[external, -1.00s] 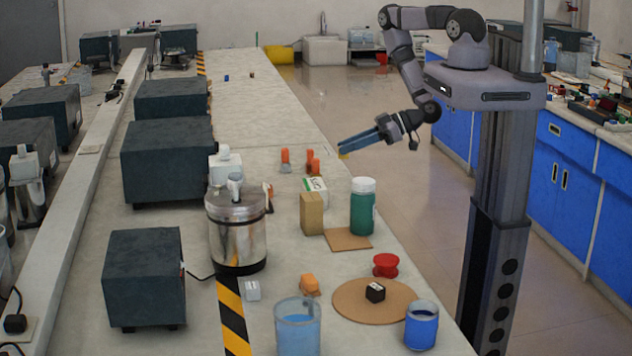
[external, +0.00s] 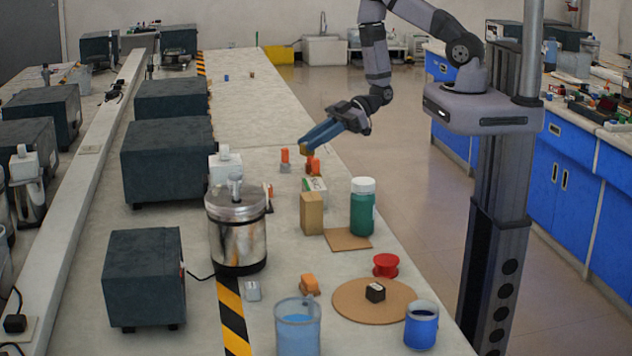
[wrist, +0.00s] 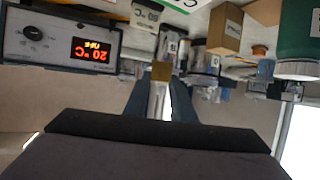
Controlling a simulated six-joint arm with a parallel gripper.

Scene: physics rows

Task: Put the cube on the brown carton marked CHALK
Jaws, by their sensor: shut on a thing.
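My gripper (external: 308,145) is shut on a small brownish-yellow cube (external: 303,149). In the wrist view, the cube (wrist: 162,71) sits between my fingertips. It is above the bench, behind the brown carton in the external view. The brown carton (external: 311,214) stands upright on the bench beside a green jar, and its top looks bare. The carton (wrist: 232,28) also shows in the wrist view at the upper right, with dark lettering too small to read surely. The cube and the carton are clearly apart.
A green jar (external: 362,208) with a white lid stands right of the carton. A white-green box (external: 315,188) lies behind it. Orange-topped items (external: 285,157) stand below and near my gripper. A steel pot (external: 237,230) stands left. A black cube (external: 375,292) rests on a round mat.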

